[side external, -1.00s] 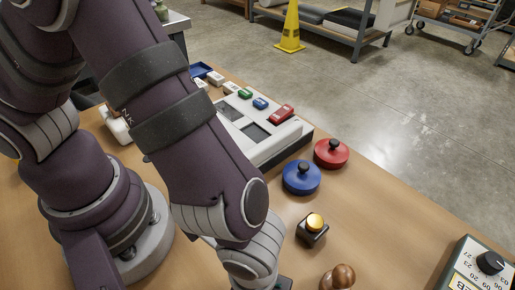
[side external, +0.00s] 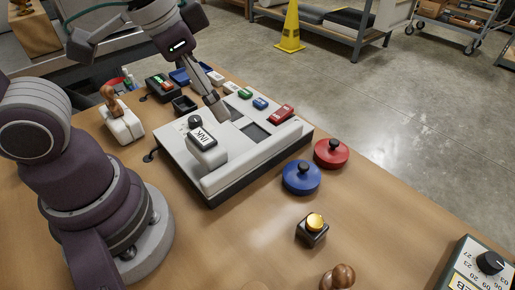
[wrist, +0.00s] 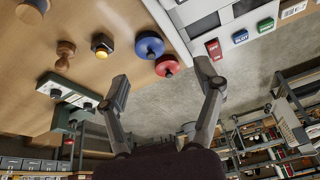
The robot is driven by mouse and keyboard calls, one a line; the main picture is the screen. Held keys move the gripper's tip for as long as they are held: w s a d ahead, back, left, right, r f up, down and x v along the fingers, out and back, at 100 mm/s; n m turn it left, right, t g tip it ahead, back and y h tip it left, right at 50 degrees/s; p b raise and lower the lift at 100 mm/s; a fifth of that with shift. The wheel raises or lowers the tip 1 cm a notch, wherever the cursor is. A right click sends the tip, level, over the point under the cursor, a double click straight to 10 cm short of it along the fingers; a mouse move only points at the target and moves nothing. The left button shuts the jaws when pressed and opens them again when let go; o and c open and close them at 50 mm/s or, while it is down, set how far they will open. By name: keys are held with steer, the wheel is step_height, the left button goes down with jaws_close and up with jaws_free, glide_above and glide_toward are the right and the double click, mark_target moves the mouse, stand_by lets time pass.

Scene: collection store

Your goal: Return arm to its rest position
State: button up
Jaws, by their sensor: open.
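My gripper (wrist: 164,82) is open and empty in the wrist view, its two fingers wide apart with grey floor and the table edge showing between them. In the side view my gripper is raised at the upper left, over the far part of the wooden table (side external: 385,215). One finger shows in front of the white-and-grey machine (side external: 250,165); I cannot tell its exact height above it. My upper arm rises from the base at the left of the table.
A block labelled INK (side external: 203,139) is on the machine. A blue knobbed disc (side external: 301,180), a red one (side external: 331,155), a yellow-topped button (side external: 314,225) and a wooden knob (side external: 340,277) stand nearer. A dial box (side external: 482,270) is at the lower right. A wooden-handled stamp (side external: 118,118) is left of the machine.

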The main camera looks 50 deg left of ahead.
steer(key=a+n, duration=0.1)
steer(key=s+a+n+t, duration=0.1)
steer(key=a, duration=0.1)
steer(key=a+n, duration=0.1)
steer(key=shift+s+a+r+y, duration=0.2)
steer(key=shift+a+r+y, duration=0.1)
steer(key=shift+r, duration=0.05)
